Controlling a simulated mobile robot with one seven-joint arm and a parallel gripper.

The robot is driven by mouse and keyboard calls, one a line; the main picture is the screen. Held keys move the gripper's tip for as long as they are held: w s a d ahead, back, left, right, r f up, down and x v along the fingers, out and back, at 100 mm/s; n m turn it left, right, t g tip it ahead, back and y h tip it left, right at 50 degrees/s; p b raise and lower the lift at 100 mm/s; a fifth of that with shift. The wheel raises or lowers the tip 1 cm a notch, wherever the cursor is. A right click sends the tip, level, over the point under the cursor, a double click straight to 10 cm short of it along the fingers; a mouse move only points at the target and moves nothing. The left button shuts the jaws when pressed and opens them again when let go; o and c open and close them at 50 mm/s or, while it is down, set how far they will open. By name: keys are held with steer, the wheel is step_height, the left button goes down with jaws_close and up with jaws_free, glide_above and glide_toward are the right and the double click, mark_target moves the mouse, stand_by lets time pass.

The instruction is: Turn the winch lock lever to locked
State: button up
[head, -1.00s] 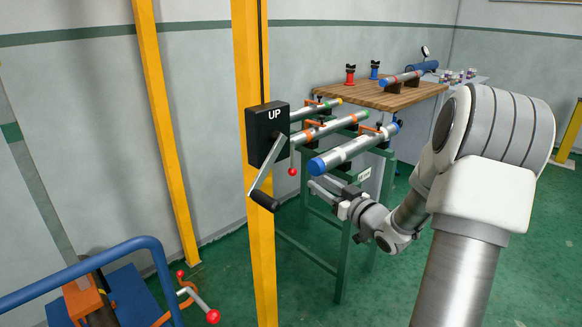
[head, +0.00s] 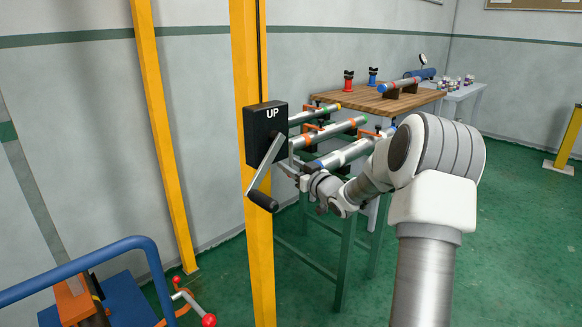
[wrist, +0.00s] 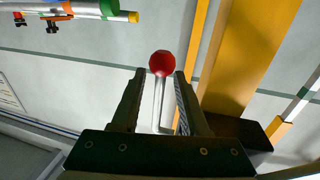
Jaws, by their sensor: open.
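The winch is a black box (head: 264,130) marked "UP" on a yellow post (head: 252,65), with a grey crank (head: 263,172) and black grip at its front. The lock lever's red ball knob (wrist: 162,63) shows in the wrist view on a thin grey rod (wrist: 158,103). In the head view the knob is hidden around my gripper and the crank. My gripper (head: 284,168) is at the right side of the winch box. Its fingers (wrist: 160,78) are open, one on each side of the lever; the ball sits at the fingertips. I cannot tell whether either finger touches it.
Pipes (head: 330,133) on a green stand (head: 345,250) lie right beside my arm. A wooden bench (head: 380,97) stands behind. A blue rail (head: 80,262) and another red-knobbed handle (head: 208,320) are at lower left.

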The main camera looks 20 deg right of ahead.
jaws_close()
stand_by(1.4)
